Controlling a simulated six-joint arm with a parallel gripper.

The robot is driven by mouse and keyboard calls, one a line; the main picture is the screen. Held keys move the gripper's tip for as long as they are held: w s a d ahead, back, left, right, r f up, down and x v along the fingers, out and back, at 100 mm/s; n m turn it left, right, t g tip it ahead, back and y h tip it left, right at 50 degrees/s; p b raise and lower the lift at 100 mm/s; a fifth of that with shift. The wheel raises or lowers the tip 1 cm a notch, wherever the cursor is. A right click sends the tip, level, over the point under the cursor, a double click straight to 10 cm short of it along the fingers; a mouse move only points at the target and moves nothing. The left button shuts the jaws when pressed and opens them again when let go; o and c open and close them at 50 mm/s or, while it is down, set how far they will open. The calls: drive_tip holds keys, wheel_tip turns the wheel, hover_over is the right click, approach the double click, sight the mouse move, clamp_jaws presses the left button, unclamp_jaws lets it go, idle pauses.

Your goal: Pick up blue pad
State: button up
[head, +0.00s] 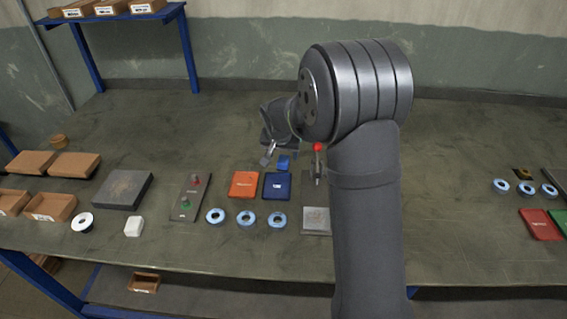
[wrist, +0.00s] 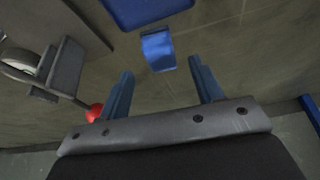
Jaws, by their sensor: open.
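A small blue pad (head: 284,161) lies on the table just behind a larger flat blue case with a white mark (head: 277,187). In the wrist view the small blue pad (wrist: 158,50) is ahead of my fingertips, roughly centred between them and apart from both. Part of the blue case (wrist: 148,8) shows at the top edge there. My gripper (wrist: 161,68) is open, with nothing between its two blue fingers. In the head view my gripper (head: 272,153) is close to the small pad, partly hidden by its own wrist.
A red-knobbed fixture (head: 317,165) stands right of the pad; its red ball (wrist: 95,112) is close to my left finger in the wrist view. An orange case (head: 244,185), several blue-rimmed discs (head: 246,218) and a switch panel (head: 190,197) lie nearby. The table behind is clear.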

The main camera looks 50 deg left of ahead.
sight(283, 159)
drive_tip(key=x, duration=0.3)
drive_tip(key=shift+a+f, duration=0.1)
drive_tip(key=c, duration=1.1)
drive_tip(key=shift+o, duration=0.2)
wheel_tip(283, 159, up, 10)
